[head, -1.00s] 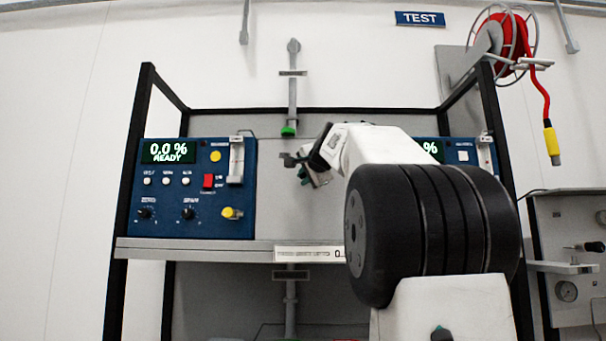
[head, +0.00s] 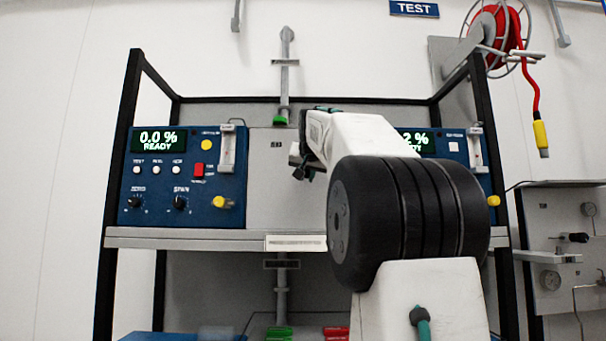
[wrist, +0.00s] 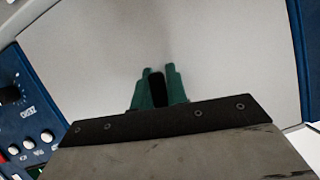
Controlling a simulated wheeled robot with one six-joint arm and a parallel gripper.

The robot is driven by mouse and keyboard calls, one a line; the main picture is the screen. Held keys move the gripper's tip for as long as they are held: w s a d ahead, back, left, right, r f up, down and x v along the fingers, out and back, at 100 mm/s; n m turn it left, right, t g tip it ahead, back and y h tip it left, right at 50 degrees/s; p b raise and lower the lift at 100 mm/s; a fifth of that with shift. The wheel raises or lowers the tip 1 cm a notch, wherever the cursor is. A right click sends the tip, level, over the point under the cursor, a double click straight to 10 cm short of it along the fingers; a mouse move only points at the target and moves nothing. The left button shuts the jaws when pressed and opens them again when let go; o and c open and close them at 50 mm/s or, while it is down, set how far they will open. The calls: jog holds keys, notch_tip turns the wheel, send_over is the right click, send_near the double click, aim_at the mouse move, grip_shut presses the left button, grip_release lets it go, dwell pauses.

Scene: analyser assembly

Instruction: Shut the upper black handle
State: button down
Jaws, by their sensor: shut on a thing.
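My gripper (head: 304,172) is in front of the grey back panel between the two blue analysers, mostly hidden behind my own white arm. In the wrist view, its green fingers (wrist: 157,88) are closed around a narrow black piece (wrist: 156,90), which looks like the black handle. In the head view a small dark piece (head: 298,173) shows at the fingertips, beside a grey part (head: 293,154). The handle's mount and exact angle are hidden by the gripper and arm.
The left blue analyser (head: 185,178) reads 0.0 % READY. The right analyser (head: 440,143) is partly hidden by my arm. A shelf edge (head: 190,238) runs below them. Black rack posts (head: 120,150) stand at the sides. A grey panel (head: 560,250) with a gauge stands at right.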

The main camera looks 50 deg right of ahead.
jog(key=shift+s+d+f+n+g+h, duration=0.2)
jog(key=shift+s+d+n+g+h, duration=0.15)
jog(key=shift+n, duration=0.35)
jog(key=c, duration=1.4)
grip_release()
jog(key=shift+d, duration=0.1)
jog(key=shift+r, duration=0.1)
jog(key=v, duration=0.8)
jog(key=shift+w, duration=0.1)
